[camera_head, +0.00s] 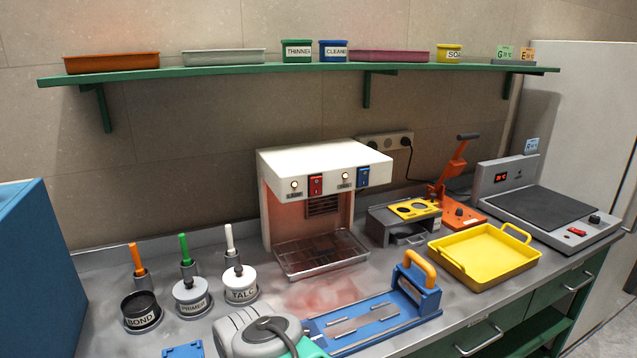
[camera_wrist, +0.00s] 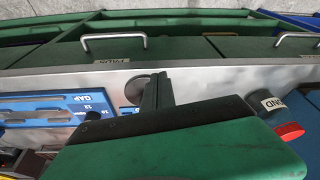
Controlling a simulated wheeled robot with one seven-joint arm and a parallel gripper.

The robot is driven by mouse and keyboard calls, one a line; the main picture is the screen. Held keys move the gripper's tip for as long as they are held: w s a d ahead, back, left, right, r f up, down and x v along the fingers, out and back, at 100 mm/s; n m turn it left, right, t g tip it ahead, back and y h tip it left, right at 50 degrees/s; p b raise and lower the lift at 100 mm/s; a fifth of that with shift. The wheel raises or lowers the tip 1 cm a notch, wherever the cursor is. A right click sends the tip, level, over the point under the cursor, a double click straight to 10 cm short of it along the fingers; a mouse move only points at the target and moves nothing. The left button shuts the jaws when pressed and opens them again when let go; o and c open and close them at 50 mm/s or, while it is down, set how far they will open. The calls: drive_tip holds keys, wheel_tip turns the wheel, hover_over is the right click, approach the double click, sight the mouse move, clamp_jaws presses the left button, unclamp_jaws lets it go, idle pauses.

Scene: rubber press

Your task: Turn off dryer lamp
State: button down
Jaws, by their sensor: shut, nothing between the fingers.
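The dryer (camera_head: 325,158) is a white box-shaped unit standing against the wall at the back of the counter in the head view. A red switch (camera_head: 315,185) and a blue switch (camera_head: 363,177) sit on its front panel, each with a small lit indicator beside it. A reddish glow shows inside the dryer and on the counter in front of it. My gripper (camera_wrist: 155,92) shows in the wrist view with its fingers together and nothing between them. It is over the counter near the drawer fronts, apart from the dryer. The head view shows only part of my arm at the bottom.
A wire tray (camera_head: 320,255) lies beneath the dryer's hood. A blue jig (camera_head: 375,320) with an orange handle and a yellow tray (camera_head: 485,255) stand in front and to the right. BOND (camera_head: 142,312), PRIMER (camera_head: 192,297) and TALC (camera_head: 240,285) pots stand left. A shelf (camera_head: 300,68) runs above.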

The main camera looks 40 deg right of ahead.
drive_tip(key=s+d+r+m+g+h+p, duration=0.1)
drive_tip(key=s+d+m+p, duration=0.15)
drive_tip(key=d, duration=0.55)
drive_tip(key=s+d+r+m+p, duration=0.15)
drive_tip(key=d+m, duration=0.25)
drive_tip(key=d, duration=0.4)
drive_tip(key=d+r+m+t+h+p, duration=0.1)
drive_tip(key=d+r+m, duration=0.1)
drive_tip(key=d+r, duration=0.5)
drive_tip(key=d+r+m+t+h, duration=0.15)
drive_tip(key=d+r, duration=0.25)
drive_tip(key=d, duration=0.6)
drive_tip(key=w+a+r+m+t, duration=0.1)
drive_tip(key=w+r+m, duration=0.4)
drive_tip(key=r, duration=0.5)
drive_tip(key=w+a+r+m+t, duration=0.2)
drive_tip(key=w+r+m+t, duration=0.2)
drive_tip(key=r, duration=0.6)
drive_tip(key=w+m+y, duration=0.1)
drive_tip(key=w, duration=0.1)
drive_tip(key=shift+w+r, duration=0.2)
drive_tip(key=shift+w, duration=0.2)
